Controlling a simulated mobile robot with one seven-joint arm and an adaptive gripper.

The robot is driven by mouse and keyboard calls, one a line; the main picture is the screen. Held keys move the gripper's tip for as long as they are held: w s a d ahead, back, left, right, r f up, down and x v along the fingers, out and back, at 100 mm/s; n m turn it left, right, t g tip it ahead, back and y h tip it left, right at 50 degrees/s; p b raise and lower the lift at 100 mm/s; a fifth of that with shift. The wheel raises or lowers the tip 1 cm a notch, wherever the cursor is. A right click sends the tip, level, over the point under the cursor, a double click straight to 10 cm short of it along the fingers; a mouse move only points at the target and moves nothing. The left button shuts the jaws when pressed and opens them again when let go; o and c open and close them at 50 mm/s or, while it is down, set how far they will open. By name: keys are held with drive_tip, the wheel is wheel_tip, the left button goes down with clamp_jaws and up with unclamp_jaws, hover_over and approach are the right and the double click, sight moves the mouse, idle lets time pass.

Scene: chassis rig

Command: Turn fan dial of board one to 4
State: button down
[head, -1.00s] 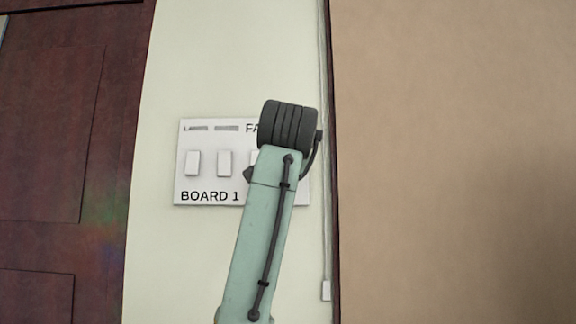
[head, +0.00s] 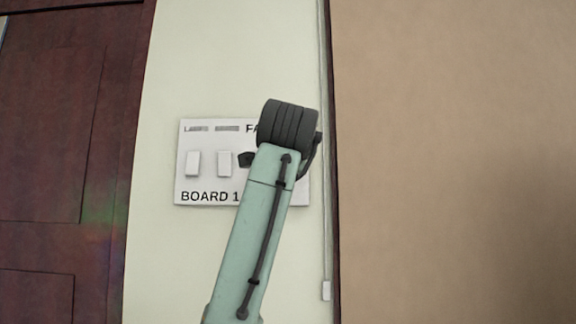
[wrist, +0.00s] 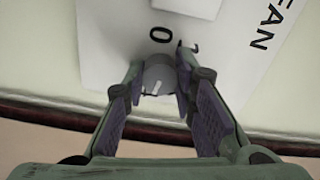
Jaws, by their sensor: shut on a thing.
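Board one (head: 209,180) is a white panel on the pale wall in the head view, lettered "BOARD 1" and partly "FA". My arm covers its right part, so the fan dial is hidden there. In the wrist view the fan dial (wrist: 158,76) is a small round grey knob with a pale mark on its face, below a "0" on the board (wrist: 105,45) and near the word "FAN". My gripper (wrist: 160,92) has its two fingers on either side of the dial and is shut on it. The other numbers around the dial are mostly hidden.
Two white switches, a left one (head: 193,163) and a right one (head: 224,163), sit on the board left of my arm. A dark wooden door (head: 60,150) is at the left. A thin conduit (head: 324,150) runs down the wall, right of the board.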

drive_tip(key=shift+f, duration=0.1)
drive_tip(key=c, duration=1.3)
unclamp_jaws()
drive_tip(key=s, duration=1.2)
drive_tip(key=shift+a, duration=0.1)
